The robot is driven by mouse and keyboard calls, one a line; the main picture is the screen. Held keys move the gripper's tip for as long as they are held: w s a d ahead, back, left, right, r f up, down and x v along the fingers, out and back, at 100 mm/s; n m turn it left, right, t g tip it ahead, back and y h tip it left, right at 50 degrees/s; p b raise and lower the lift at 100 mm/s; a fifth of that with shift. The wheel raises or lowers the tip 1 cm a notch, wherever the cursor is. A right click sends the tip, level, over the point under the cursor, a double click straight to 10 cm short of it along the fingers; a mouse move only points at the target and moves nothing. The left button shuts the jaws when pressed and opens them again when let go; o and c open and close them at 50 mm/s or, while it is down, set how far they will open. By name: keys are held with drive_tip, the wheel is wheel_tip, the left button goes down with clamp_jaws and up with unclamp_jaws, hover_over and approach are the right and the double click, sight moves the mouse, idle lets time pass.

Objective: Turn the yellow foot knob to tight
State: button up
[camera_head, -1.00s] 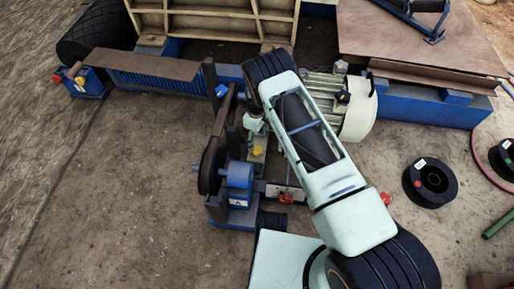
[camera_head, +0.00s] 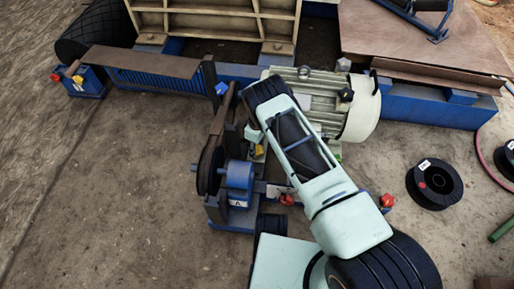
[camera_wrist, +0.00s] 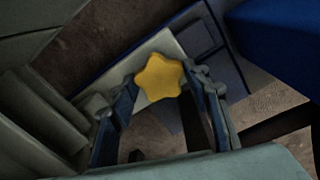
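The yellow foot knob (camera_wrist: 159,77) is star-shaped and sits on a pale plate in the wrist view. My gripper (camera_wrist: 161,86) is open, with one finger on each side of the knob. The fingertips are close to its edges; contact cannot be made out. In the head view a small yellow knob (camera_head: 258,150) shows just below my gripper (camera_head: 255,136), between the blue pulley stand and the motor. My arm hides part of that area. The knob's tightness cannot be read.
The grey-green motor (camera_head: 352,110) stands right of my gripper. A blue bearing block (camera_head: 238,176) and belt wheel are to its left. Red knobs (camera_head: 287,199) and (camera_head: 387,201) are nearby. Another yellow knob (camera_head: 78,80) is at far left. A black spool (camera_head: 434,184) lies at right.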

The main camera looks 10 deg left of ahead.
drive_tip(key=c, duration=0.7)
drive_tip(key=shift+m, duration=0.3)
drive_tip(key=m, duration=0.3)
drive_tip(key=shift+m, duration=0.4)
drive_tip(key=m, duration=0.9)
drive_tip(key=shift+m, duration=0.4)
drive_tip(key=m, duration=0.5)
drive_tip(key=shift+m, duration=0.4)
